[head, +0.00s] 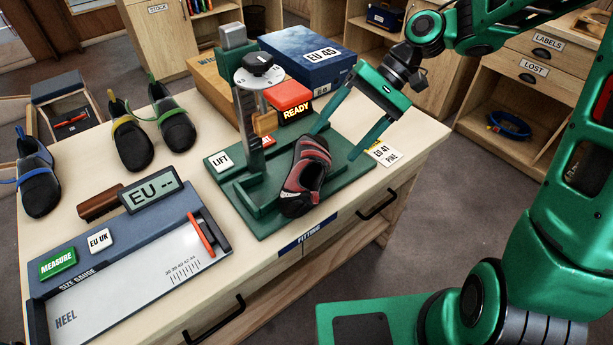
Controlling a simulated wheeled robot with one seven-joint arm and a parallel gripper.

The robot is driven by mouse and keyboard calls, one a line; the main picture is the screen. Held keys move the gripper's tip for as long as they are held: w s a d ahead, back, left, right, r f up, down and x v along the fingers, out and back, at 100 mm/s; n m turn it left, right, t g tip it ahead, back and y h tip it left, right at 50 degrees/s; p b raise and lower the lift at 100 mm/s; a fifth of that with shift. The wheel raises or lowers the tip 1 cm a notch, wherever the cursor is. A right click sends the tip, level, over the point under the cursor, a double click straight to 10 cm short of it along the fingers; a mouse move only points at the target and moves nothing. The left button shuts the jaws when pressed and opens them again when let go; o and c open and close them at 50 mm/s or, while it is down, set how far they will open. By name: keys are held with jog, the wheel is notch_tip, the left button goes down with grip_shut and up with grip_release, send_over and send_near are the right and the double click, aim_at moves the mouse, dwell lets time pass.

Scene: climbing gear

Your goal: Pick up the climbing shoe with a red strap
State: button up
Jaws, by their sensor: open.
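A dark climbing shoe with red bands (303,178) stands on the green base (243,215) of a fitting stand, its toe towards the table's front edge. My gripper (333,145) is open, its two green fingers pointing down at the shoe's far end. One fingertip is by the far left of the shoe and the other is to its right. I cannot tell how far above the base they are. Nothing is held. Other shoes stand at the left: one with a blue strap (39,184), one with a yellow strap (132,143) and one with a green strap (176,126).
The stand's upright post with a dial (258,66) rises just left of the shoe. A red READY block (289,96) and a blue EU 45 box (306,54) are behind. A size gauge (130,270) lies front left. A EU 41 card (383,153) lies to the right.

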aim_at(318, 164)
jog(key=x, duration=0.8)
jog(key=shift+s+d, duration=0.1)
jog(key=shift+s, duration=0.05)
jog(key=c, duration=1.3)
